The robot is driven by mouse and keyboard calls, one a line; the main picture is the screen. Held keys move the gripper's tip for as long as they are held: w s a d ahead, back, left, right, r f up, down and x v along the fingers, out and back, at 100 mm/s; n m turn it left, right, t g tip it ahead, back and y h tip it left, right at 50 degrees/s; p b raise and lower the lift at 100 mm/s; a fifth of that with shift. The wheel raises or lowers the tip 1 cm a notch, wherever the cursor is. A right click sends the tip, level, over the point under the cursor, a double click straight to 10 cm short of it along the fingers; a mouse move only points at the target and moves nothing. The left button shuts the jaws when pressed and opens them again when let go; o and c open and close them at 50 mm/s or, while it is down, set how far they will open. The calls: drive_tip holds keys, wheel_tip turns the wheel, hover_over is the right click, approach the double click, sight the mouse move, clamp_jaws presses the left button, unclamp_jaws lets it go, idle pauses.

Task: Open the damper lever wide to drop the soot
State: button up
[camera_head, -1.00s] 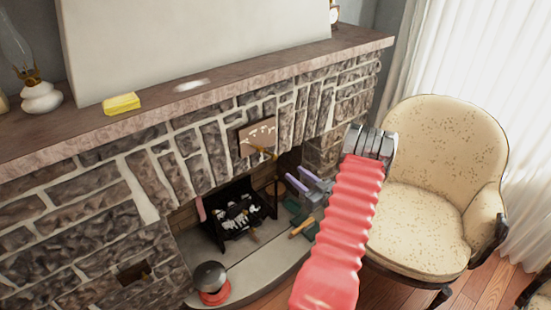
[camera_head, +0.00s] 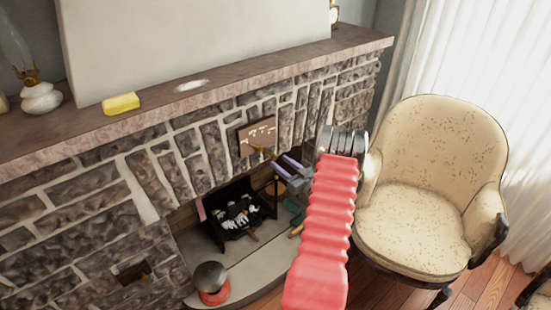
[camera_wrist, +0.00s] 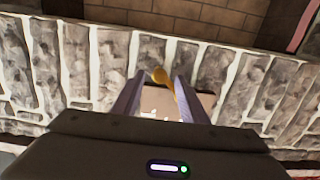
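The damper lever (camera_head: 258,149) is a small brass-coloured handle. It sticks out from a brown plaque (camera_head: 262,133) with pale markings on the stone fireplace front. My gripper (camera_head: 279,164) has purple fingers and is just right of and below the lever in the head view. In the wrist view, the lever's rounded end (camera_wrist: 160,76) shows between the two spread fingers, with a gap on each side. The fingers are open and hold nothing.
A black grate (camera_head: 240,215) stands in the firebox below the lever. A dark round-topped object with a red base (camera_head: 211,283) sits on the hearth. The mantel (camera_head: 225,90) juts out above, with a yellow block (camera_head: 121,104) on it. An armchair (camera_head: 430,190) stands to the right.

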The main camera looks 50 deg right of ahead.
sight(276, 158)
drive_tip(key=shift+x, duration=2.45)
drive_tip(key=shift+c, duration=0.4)
drive_tip(key=shift+d, duration=0.1)
clamp_jaws()
drive_tip(key=shift+r, duration=0.1)
